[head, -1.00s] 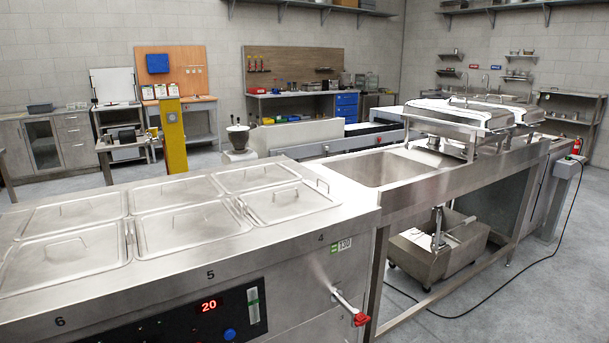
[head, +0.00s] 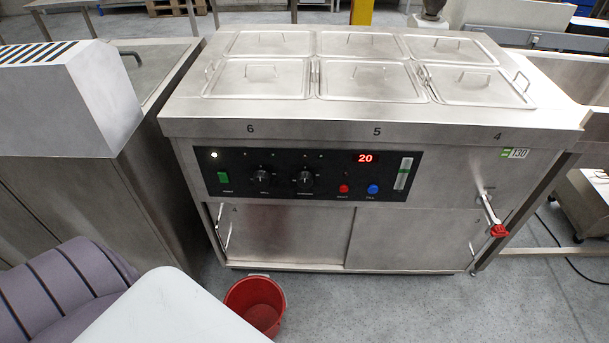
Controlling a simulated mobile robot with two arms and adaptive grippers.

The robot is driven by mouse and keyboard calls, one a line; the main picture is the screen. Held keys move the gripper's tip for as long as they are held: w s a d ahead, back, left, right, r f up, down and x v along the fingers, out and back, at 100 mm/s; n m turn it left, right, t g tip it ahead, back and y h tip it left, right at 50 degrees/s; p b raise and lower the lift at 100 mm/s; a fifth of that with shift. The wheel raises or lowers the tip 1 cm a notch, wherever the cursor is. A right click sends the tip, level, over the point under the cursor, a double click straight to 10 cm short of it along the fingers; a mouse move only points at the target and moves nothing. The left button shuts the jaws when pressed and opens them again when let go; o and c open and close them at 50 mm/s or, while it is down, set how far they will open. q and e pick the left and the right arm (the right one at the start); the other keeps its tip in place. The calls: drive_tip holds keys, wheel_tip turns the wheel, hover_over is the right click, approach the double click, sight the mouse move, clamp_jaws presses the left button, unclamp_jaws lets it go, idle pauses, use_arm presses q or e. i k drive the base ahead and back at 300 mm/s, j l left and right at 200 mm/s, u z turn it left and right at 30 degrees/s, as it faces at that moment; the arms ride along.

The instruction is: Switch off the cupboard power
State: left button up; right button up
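The heated cupboard (head: 420,223) stands straight ahead, a steel unit with several lidded pans on top. Its black control panel (head: 320,188) shows on the front. At the panel's left end is a green power switch (head: 223,178) with a lit white lamp (head: 214,155) above it. The red display (head: 365,158) reads 20. Two dark knobs, a red button (head: 344,188) and a blue button (head: 373,189) sit to the right of the switch. Neither of my grippers shows in the head view.
A red bucket (head: 256,303) stands on the floor before the cupboard's lower left. A drain tap with a red handle (head: 499,231) sticks out at the right front. A steel unit with a striped-top box (head: 68,97) stands at left. The floor at front right is clear.

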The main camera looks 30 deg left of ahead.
sight(223, 177)
drive_tip(key=u, duration=1.65)
